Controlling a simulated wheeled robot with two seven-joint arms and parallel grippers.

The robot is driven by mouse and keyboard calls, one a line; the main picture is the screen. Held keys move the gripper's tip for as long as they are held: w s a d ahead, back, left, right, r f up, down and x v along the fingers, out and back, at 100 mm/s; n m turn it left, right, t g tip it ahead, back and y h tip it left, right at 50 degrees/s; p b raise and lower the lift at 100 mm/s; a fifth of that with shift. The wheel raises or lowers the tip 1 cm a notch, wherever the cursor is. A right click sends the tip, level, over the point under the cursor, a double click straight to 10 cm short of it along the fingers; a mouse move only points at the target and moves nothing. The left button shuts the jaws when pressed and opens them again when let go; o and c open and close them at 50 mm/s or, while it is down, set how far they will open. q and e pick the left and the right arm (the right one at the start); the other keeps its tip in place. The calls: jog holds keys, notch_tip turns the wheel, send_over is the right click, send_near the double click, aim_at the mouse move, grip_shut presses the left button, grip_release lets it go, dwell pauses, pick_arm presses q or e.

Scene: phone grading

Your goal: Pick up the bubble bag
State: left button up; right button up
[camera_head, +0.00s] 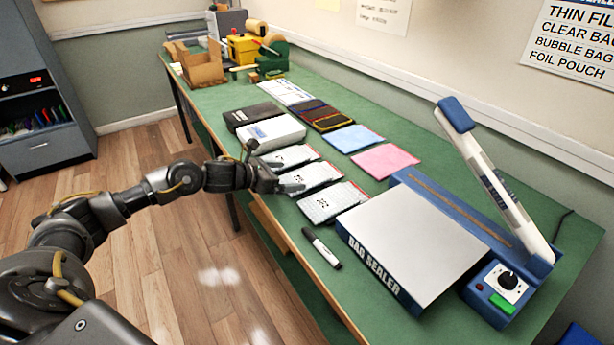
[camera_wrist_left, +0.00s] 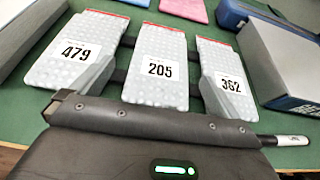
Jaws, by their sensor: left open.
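Three pale bubble bags with red top edges and number labels lie in a row on the green table. In the left wrist view they are 479 (camera_wrist_left: 75,62), 205 (camera_wrist_left: 158,85) and 362 (camera_wrist_left: 227,65). In the head view these are the far bag (camera_head: 290,156), the middle bag (camera_head: 316,172) and the near bag (camera_head: 332,200). My left gripper (camera_head: 285,177) is open at the front edge of the middle bag. The fingers hold nothing. My right gripper is not in view.
The bag sealer (camera_head: 415,245) stands at right, its lever arm (camera_head: 495,180) raised. A marker (camera_head: 322,248) lies near the front edge. A white box (camera_head: 272,133) sits beyond the bags. Blue (camera_head: 353,138) and pink (camera_head: 386,160) pouches lie behind them.

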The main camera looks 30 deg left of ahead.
aim_at(307, 175)
pick_arm(q)
jog(key=shift+w+d+f, duration=0.1)
jog(key=shift+w+d, duration=0.05)
jog(key=shift+w, duration=0.1)
jog(key=shift+d, duration=0.15)
jog(key=p+x, duration=0.2)
jog(key=x, duration=0.2)
jog(key=shift+w+d+f, duration=0.3)
jog(key=shift+w, duration=0.05)
jog(key=c, duration=1)
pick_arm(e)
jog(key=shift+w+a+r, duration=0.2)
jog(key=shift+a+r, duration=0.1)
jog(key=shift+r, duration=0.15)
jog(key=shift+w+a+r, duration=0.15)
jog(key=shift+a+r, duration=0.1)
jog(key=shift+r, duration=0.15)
